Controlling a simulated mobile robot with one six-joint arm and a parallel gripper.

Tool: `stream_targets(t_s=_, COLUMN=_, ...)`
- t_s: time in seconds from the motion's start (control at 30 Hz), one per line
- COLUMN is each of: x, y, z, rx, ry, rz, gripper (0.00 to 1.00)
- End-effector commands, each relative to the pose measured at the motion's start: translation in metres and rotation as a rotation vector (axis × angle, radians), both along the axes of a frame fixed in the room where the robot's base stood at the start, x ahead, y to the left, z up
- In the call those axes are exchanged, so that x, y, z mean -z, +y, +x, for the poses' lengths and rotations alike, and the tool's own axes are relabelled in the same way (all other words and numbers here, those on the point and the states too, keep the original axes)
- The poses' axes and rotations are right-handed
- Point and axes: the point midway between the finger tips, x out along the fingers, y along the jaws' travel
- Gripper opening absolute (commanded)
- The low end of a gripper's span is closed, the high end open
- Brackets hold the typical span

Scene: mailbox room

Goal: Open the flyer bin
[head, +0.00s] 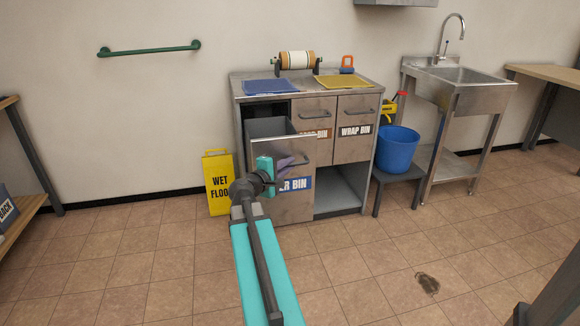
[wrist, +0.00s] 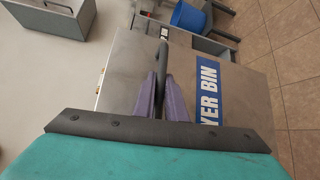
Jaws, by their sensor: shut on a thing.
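The flyer bin (head: 296,208) is the left bin of the metal cabinet (head: 345,193). It stands pulled out from the cabinet, with its open top and grey inside showing in the head view. Its blue label is partly hidden by my arm; in the wrist view the label (wrist: 208,92) reads "YER BIN". My gripper (head: 287,164) is at the bin's front. In the wrist view, my gripper's purple fingers (wrist: 163,88) are shut on the dark bar handle (wrist: 163,52), one on each side of it.
A yellow wet floor sign (head: 218,183) stands left of the bin. A blue bucket (head: 397,150) sits on a low stool to the right. The floor in front is mostly clear, with a dark stain (head: 427,283).

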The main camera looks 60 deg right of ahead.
Motion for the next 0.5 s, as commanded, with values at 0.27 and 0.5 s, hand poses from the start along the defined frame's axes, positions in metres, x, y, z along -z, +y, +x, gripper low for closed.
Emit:
stream_targets(t_s=0.27, x=-0.0001, y=-0.0030, z=0.0004, rx=-0.007, ry=-0.003, rz=0.000, gripper=0.18)
stream_targets(t_s=0.5, x=-0.0002, y=-0.0044, z=-0.0027, rx=0.000, ry=-0.002, rz=0.000, gripper=0.18)
